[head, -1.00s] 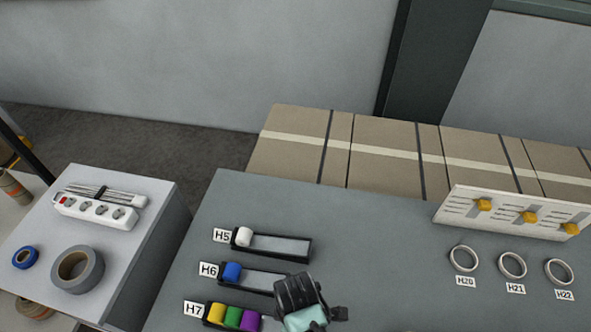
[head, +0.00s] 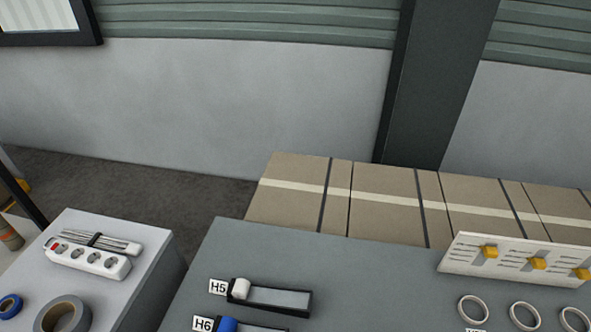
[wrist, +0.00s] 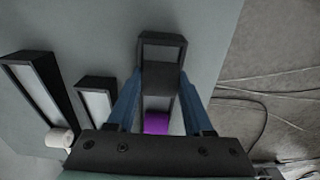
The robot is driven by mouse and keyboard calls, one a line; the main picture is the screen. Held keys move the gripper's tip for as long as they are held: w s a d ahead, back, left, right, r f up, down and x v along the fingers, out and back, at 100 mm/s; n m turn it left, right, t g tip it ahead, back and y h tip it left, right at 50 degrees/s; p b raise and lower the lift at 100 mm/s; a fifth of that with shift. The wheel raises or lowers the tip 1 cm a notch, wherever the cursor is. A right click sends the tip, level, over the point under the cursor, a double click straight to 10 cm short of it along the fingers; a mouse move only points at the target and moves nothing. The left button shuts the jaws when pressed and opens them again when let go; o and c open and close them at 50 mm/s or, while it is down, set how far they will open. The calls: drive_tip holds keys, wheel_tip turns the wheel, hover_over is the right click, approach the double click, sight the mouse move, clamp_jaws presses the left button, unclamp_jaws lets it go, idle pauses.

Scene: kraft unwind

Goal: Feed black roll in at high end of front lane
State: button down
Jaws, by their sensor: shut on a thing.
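The black roll (wrist: 161,79) is between the fingers of my gripper (wrist: 161,85) in the wrist view, and the gripper is shut on it. It is over the front lane (wrist: 162,40), whose black-framed end shows beyond the roll. A purple roll (wrist: 157,123) lies in that lane on the near side of the black roll. I cannot tell whether the black roll touches the lane floor. My gripper and the front lane are out of the head view.
The H5 lane (head: 285,298) holds a white roll (head: 240,289); the H6 lane (head: 262,328) holds a blue roll (head: 228,324). Rings (head: 473,309) and a panel with yellow knobs (head: 515,262) are at right. A power strip (head: 90,259) is on the left table.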

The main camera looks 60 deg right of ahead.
drive_tip(key=shift+f, duration=0.25)
unclamp_jaws()
idle(0.3)
idle(0.4)
wheel_tip(320, 180, up, 9)
drive_tip(key=p, duration=0.9)
drive_tip(key=shift+f, duration=0.2)
idle(2.0)
